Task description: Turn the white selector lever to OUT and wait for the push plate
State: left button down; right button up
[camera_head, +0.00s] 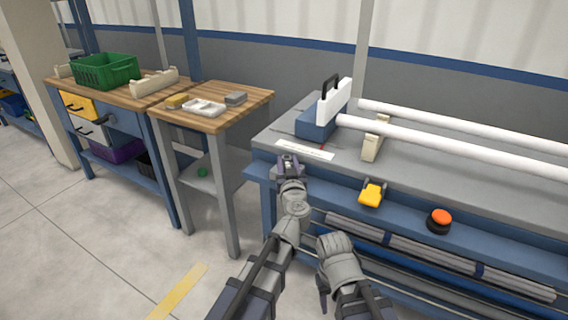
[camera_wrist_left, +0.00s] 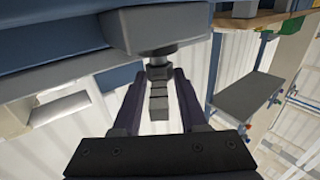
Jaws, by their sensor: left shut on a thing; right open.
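My left gripper (camera_head: 289,162) is at the front left edge of the grey bench. The white push plate (camera_head: 335,100) with a black handle stands upright on a blue block (camera_head: 316,124). My right gripper (camera_head: 323,288) is open, low in front of the bench.
Two white pipes (camera_head: 450,142) lie along the bench, one near a cream support (camera_head: 374,140). A yellow control (camera_head: 372,192) and a red-orange button (camera_head: 441,216) sit on the front ledge. A wooden side table (camera_head: 240,98) with small blocks stands left. Floor there is clear.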

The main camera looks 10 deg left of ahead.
pick_arm(q)
jog(key=shift+w+d+n+g+y, duration=0.1)
jog(key=shift+n+g+y, duration=0.2)
jog(key=shift+n+y, duration=0.55)
jog(key=c, duration=0.8)
grip_release()
